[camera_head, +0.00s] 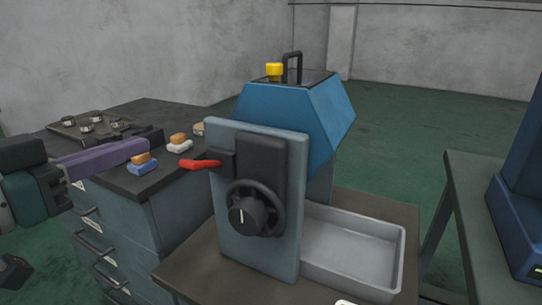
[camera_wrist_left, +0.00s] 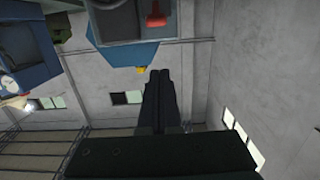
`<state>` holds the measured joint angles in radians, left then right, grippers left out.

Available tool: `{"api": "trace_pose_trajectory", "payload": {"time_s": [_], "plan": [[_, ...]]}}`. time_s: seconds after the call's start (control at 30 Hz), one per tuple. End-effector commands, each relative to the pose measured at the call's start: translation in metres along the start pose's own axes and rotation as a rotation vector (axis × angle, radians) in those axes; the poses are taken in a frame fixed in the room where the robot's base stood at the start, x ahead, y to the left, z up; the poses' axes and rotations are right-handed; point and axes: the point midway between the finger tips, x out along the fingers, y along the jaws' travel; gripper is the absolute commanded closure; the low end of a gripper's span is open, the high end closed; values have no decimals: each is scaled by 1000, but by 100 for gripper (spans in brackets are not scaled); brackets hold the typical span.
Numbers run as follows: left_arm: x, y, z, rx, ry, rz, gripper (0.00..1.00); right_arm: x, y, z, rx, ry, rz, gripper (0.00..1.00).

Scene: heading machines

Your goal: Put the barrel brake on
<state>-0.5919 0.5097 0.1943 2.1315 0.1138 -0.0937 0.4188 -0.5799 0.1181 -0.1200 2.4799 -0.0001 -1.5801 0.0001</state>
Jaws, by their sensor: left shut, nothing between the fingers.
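The machine (camera_head: 300,105) is blue with a grey front plate (camera_head: 226,215). A red lever (camera_head: 199,163) sticks out to the left from a dark block on this plate and lies about level. In the left wrist view a red lever (camera_wrist_left: 155,14) shows at the top. A black knob (camera_head: 244,215) with a ring around it is below the lever. My left gripper (camera_head: 143,149) is shut and empty, left of the red lever and apart from it. Its dark closed fingers (camera_wrist_left: 159,75) also show in the left wrist view. My right gripper is not in view.
A drawer cabinet (camera_head: 175,205) stands left of the machine. Small brushes or blocks, one with a blue base (camera_head: 142,168) and one with a white base (camera_head: 179,147), lie on it. A grey tray (camera_head: 350,265) sits right of the plate. Another blue machine (camera_head: 520,210) is at far right.

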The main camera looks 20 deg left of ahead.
Motion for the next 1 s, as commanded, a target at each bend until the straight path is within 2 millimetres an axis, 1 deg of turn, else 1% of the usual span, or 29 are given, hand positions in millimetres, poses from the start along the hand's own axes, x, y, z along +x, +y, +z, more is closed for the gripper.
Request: {"api": "trace_pose_trajectory", "payload": {"time_s": [0.23,0.37,0.47,0.7,0.9,0.93,1.0], "plan": [[1,0,-1,1,-1,-1,100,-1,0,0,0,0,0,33],[11,0,-1,0,1,0,100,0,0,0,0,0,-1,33],[24,0,-1,1,2,-1,100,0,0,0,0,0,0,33],[66,0,-1,2,2,-1,100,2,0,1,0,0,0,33],[98,0,-1,2,1,-1,100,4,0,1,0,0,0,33],[102,0,-1,3,0,-1,100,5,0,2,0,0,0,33],[97,0,14,-1,-8,-2,100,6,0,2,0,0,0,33]]}}
